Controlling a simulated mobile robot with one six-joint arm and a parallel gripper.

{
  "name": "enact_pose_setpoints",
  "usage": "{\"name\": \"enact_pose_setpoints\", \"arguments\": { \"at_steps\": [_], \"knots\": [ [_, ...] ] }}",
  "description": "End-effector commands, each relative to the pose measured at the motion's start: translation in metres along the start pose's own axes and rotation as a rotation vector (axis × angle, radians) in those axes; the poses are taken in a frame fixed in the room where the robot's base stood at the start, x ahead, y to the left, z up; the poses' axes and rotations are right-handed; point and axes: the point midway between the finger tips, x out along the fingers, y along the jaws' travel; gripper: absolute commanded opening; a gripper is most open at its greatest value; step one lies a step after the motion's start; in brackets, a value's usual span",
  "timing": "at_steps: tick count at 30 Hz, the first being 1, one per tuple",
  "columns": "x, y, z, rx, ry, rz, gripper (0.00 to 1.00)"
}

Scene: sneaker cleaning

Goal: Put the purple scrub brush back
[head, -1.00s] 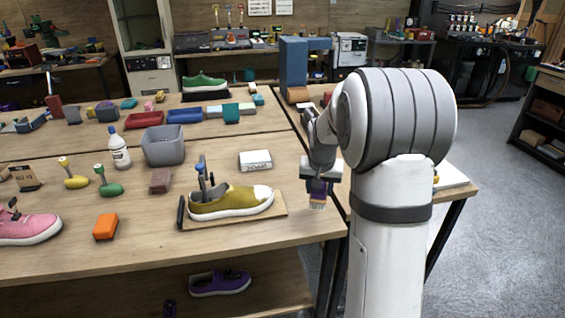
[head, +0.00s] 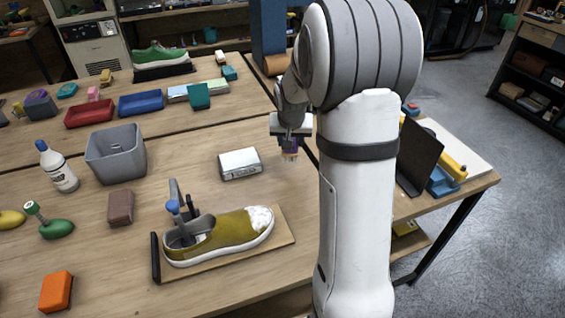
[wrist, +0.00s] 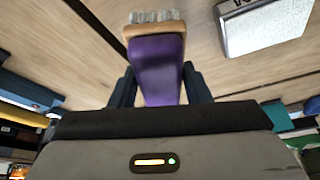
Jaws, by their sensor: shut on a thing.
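The purple scrub brush (wrist: 157,70) is between the two dark fingers of my gripper (wrist: 160,88) in the wrist view, with its wooden edge and pale bristles pointing away from the palm. In the head view my gripper (head: 291,140) holds the brush (head: 290,153) above the table, to the right of the white box (head: 240,163). The brush looks clear of the tabletop. The mustard sneaker (head: 218,236), with white foam on its toe, sits on a wooden board (head: 283,240).
A grey bin (head: 116,155), a white bottle (head: 58,168), a brown block (head: 121,207) and an orange block (head: 56,291) stand on the left. Red (head: 89,113) and blue (head: 141,103) trays lie farther back. Bare tabletop surrounds the white box.

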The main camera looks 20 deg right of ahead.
Motion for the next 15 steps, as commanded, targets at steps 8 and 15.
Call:
{"name": "enact_pose_setpoints", "arguments": {
  "at_steps": [8,15],
  "knots": [
    [0.044,-0.003,0.019,-0.007,-0.004,-0.002,0.25],
    [0.065,-0.003,0.029,-0.008,-0.006,-0.002,0.25]
  ]
}}
